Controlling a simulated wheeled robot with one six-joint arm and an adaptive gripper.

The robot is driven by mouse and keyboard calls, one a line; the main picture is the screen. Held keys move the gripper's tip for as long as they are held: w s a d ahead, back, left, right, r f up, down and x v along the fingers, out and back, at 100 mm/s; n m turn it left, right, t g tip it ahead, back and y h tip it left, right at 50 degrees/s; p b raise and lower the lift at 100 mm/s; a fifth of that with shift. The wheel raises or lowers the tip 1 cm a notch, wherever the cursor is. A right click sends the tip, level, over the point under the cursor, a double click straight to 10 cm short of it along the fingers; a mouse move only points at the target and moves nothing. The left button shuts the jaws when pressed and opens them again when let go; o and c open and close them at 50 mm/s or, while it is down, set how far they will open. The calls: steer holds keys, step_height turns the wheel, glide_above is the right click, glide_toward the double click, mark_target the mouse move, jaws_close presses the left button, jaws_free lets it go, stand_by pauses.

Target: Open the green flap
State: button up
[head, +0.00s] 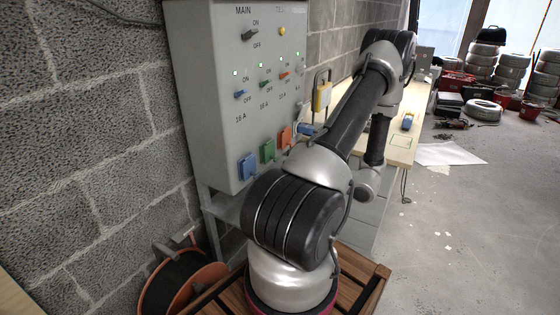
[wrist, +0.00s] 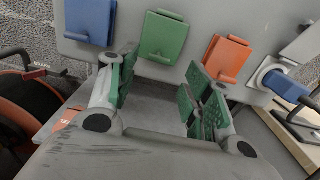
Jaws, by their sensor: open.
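The green flap (head: 268,150) is on the lower front of the grey electrical panel (head: 200,95), between a blue flap (head: 247,167) and an orange flap (head: 286,137). In the wrist view the green flap (wrist: 163,38) is upper centre and looks shut, lying flat against the panel. My gripper (wrist: 160,85) is open and empty, its green-padded fingers apart below the green flap, not visibly touching it. In the head view my gripper is hidden behind my arm.
A blue plug (wrist: 285,85) sticks out right of the orange flap. A yellow padlock (head: 321,95) hangs at the panel's right side. An orange cable reel (head: 190,285) stands on the floor below. A wooden bench (head: 402,140) is beyond my arm.

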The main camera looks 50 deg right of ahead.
mark_target(273, 153)
steer(key=w, duration=0.2)
steer(key=w+a, duration=0.1)
steer(key=w, duration=0.2)
steer(key=shift+w+a, duration=0.1)
steer(key=shift+w, duration=0.25)
jaws_close()
